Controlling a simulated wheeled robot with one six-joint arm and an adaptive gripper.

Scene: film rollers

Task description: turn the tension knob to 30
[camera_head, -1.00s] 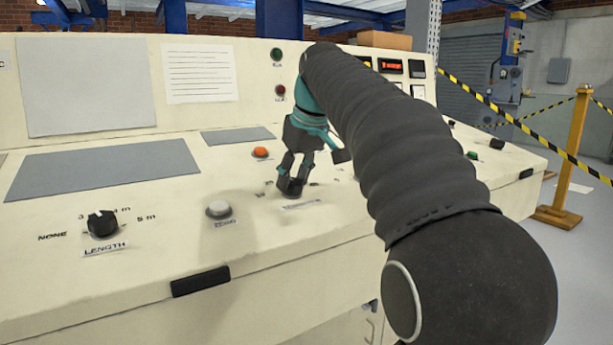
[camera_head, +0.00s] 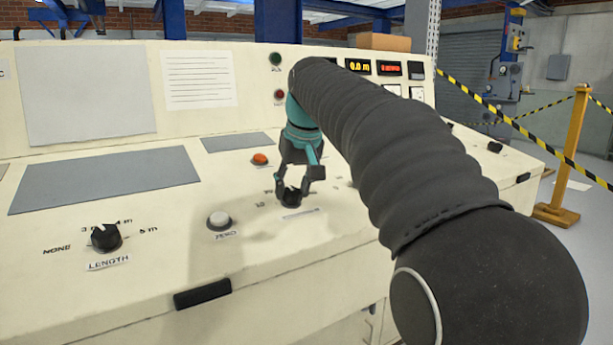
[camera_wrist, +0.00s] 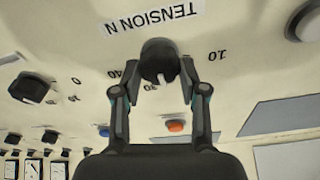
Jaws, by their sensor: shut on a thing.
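The tension knob (camera_wrist: 159,60) is black and round, with a pale mark on its side towards my gripper's palm. In the wrist view it sits between the two fingertips of my gripper (camera_wrist: 160,70), which is shut on it. The label "TENSION N" (camera_wrist: 155,15) reads upside down beyond the knob. A "10" (camera_wrist: 217,56) is printed to its right and a "40" (camera_wrist: 114,74) to its left; the numerals between the fingers are too small to read surely. In the head view my gripper (camera_head: 292,188) reaches down onto the knob (camera_head: 291,198) on the sloping panel.
An orange button (camera_head: 260,159) lies just behind and left of the knob. A white button (camera_head: 219,219) and the black length knob (camera_head: 105,237) are farther left. Another black knob (camera_wrist: 31,87) is left in the wrist view. Lit displays (camera_head: 358,66) are on the upright panel.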

